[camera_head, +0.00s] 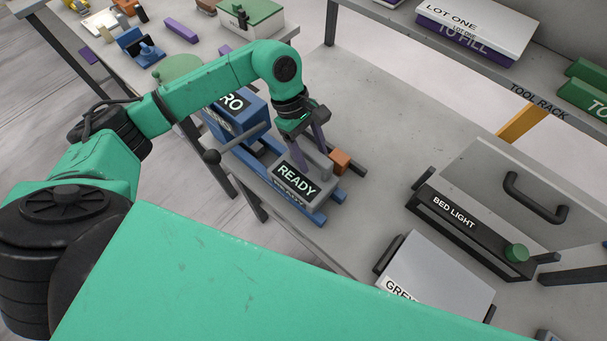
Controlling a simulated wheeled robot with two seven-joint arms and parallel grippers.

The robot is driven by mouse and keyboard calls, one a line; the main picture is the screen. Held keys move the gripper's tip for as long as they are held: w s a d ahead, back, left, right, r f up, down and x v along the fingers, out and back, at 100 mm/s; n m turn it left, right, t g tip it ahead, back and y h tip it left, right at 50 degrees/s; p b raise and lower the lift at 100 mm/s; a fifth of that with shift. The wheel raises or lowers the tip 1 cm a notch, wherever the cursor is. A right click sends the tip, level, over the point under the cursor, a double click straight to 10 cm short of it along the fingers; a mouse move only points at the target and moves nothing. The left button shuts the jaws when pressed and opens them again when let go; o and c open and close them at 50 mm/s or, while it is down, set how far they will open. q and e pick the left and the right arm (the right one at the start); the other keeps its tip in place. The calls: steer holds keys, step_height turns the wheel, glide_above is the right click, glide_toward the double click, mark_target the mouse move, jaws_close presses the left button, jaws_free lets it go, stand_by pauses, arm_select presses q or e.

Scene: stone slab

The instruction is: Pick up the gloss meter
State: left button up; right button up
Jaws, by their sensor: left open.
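No label in view reads gloss meter, so I cannot tell for sure which thing it is. A grey block marked READY (293,183) sits on blue rails (320,217) on the grey table. A blue box (240,117), whose label ends in RO, stands behind it to the left. My left gripper (306,158) is open and points down just above and behind the READY block. In the picture its fingers overlap the back of the block, and I cannot tell whether they touch it. My right gripper is not in view.
An orange block (341,161) is close to the right of the gripper. A grey rod with a dark knob (212,156) sticks out on the left. A BED LIGHT unit (452,213) and a grey box (437,272) stand at right. The slab's middle (400,120) is clear.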

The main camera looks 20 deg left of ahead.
arm_select(q)
jaws_close()
stand_by(1.5)
